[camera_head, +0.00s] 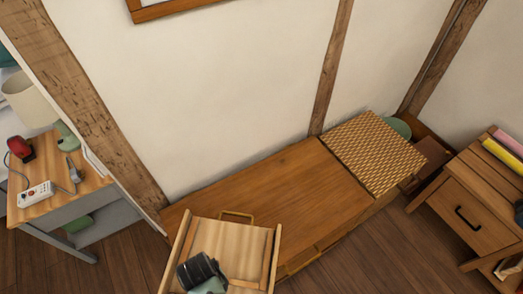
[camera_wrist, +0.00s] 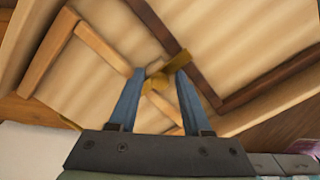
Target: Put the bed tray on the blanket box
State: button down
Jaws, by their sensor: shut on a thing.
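The bed tray (camera_head: 240,240) is a pale wooden panel with raised side strips and a brass handle (camera_head: 237,214) at its far edge. My gripper (camera_head: 203,272) is over its near part in the head view. In the wrist view, my gripper (camera_wrist: 158,75) has its two blue-grey fingers closed around a small brass piece of the tray, whose face (camera_wrist: 110,75) and brown strips fill the picture. The blanket box (camera_head: 275,197) is a long, low brown wooden chest along the wall. The tray overlaps its left front end in the head view; the gap between them is unclear.
A woven panel (camera_head: 374,152) covers the box's right end, with a green round thing (camera_head: 398,127) behind it. The rest of the top looks bare. A nightstand (camera_head: 470,208) stands right, and a small table (camera_head: 62,200) with a power strip stands left.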

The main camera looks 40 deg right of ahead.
aim_at(263, 214)
jog(key=i+l, duration=0.1)
jog(key=l, duration=0.25)
jog(key=i+l, duration=0.1)
jog(key=l, duration=0.25)
jog(key=l+z, duration=0.1)
jog(key=l, duration=0.25)
jog(key=i+l, duration=0.2)
jog(key=l, duration=0.15)
